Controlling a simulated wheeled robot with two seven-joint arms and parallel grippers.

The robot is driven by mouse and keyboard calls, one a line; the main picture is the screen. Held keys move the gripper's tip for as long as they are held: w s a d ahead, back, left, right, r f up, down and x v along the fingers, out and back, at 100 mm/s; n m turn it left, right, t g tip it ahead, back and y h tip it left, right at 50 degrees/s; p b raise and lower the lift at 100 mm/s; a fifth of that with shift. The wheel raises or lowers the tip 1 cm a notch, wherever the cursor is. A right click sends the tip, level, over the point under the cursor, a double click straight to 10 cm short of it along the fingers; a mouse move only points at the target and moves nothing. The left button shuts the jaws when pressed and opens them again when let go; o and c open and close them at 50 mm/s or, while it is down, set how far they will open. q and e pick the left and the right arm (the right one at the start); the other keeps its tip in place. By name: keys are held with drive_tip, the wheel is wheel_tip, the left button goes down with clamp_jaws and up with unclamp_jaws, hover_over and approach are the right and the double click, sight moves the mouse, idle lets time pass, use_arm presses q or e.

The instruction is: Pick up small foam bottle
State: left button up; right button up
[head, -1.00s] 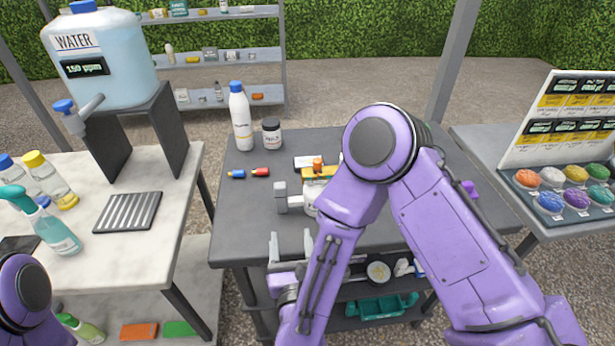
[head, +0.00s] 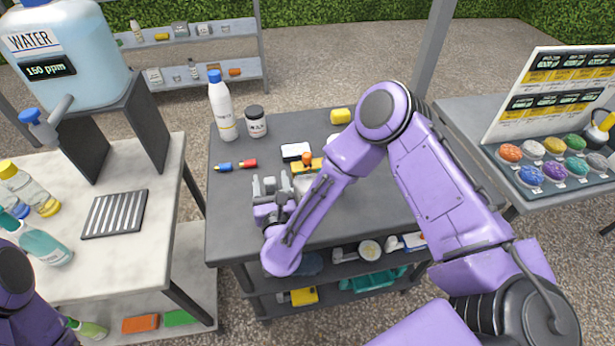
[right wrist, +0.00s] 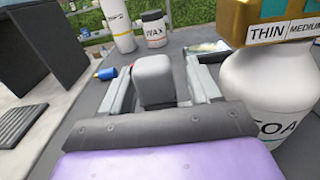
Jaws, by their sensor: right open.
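A white bottle with a partly visible "FOA" label (right wrist: 265,95) stands at the right of the right wrist view, under a gold head (right wrist: 268,22) marked "THIN MEDIUM". In the head view the gold head (head: 310,166) shows on the grey table, with the white bottle (head: 303,182) partly hidden by my arm. My right gripper (head: 270,184) is open, just left of the bottle. Its fingers, also in the right wrist view (right wrist: 158,76), stand either side of a grey block (right wrist: 153,82). I cannot tell whether they touch it. My left gripper is out of view.
A tall white bottle (head: 222,108) and a wax jar (head: 257,122) stand at the table's back left. Blue (head: 223,167) and red (head: 249,163) small pieces lie nearby. A yellow item (head: 340,116) sits at the back. The front left tabletop is clear.

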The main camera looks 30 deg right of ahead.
clamp_jaws()
